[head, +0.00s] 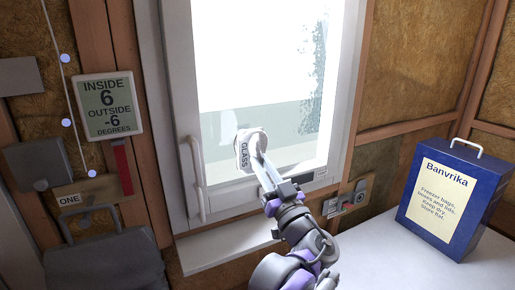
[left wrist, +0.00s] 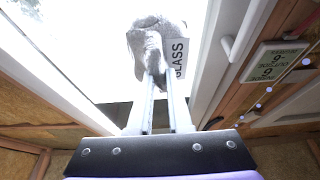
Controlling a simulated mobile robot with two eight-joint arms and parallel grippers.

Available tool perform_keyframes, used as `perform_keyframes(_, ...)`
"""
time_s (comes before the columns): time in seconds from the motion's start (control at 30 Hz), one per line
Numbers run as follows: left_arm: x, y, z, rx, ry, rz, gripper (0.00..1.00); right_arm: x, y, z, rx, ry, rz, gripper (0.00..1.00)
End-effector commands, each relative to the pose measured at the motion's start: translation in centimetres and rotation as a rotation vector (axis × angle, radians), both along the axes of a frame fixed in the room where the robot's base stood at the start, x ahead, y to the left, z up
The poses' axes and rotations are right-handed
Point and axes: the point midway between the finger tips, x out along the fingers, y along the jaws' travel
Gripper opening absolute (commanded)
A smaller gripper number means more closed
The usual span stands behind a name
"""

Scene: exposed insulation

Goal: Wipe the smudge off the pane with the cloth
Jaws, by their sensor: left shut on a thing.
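The window pane (head: 250,60) is bright, in a white frame. A grey speckled smudge (head: 309,65) runs down its right side in the head view. My left gripper (head: 258,150) is shut on a white cloth (head: 243,150) marked GLASS, in front of the pane's lower left part, left of and below the smudge. In the left wrist view the gripper (left wrist: 157,76) pinches the bunched cloth (left wrist: 150,32) between its fingers. I cannot tell whether the cloth touches the pane. My right gripper is not in view.
A white window handle (head: 197,180) stands just left of the cloth. A thermometer display (head: 109,106) hangs on the left wall. A blue Banvrika box (head: 455,200) stands on the white table (head: 390,265) at right. The sill (head: 228,250) is clear.

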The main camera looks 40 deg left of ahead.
Motion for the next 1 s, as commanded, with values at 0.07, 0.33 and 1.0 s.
perform_keyframes(0.07, 0.1, 0.3, 0.1, 0.001, -0.001, 0.001, 0.00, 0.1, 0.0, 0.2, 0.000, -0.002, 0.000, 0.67)
perform_keyframes(0.33, 1.3, 2.5, 0.2, 0.000, -0.003, 0.004, 0.00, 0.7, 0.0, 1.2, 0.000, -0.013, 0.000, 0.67)
perform_keyframes(1.0, 3.2, 6.1, 0.0, 0.000, -0.001, 0.000, 0.00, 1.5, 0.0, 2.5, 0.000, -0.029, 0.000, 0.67)
